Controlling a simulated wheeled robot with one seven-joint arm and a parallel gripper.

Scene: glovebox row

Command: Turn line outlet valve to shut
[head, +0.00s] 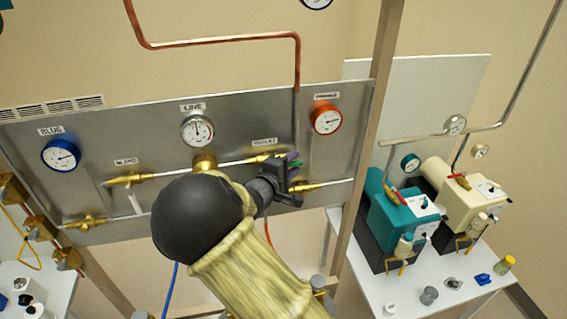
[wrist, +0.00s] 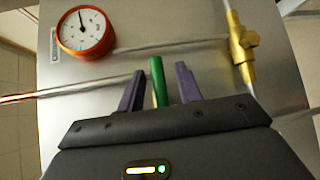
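The line outlet valve appears to be the brass fitting (head: 268,158) under a small label on the steel panel, partly covered by my gripper. Its green handle (wrist: 158,82) stands between my fingers in the wrist view; a bit of green also shows by the fingers in the head view. My gripper (wrist: 160,85) has two purple fingers, one on each side of the handle, with a narrow gap on both sides. It is open around the handle and does not visibly press on it. The valve body behind my gripper is hidden in the wrist view.
An orange-rimmed gauge (head: 326,118) is up and right of my gripper. A LINE gauge (head: 197,130) and a blue gauge (head: 61,155) are further left. A brass fitting (wrist: 240,48) shows right of my fingers in the wrist view. A frame post (head: 372,120) stands on the right.

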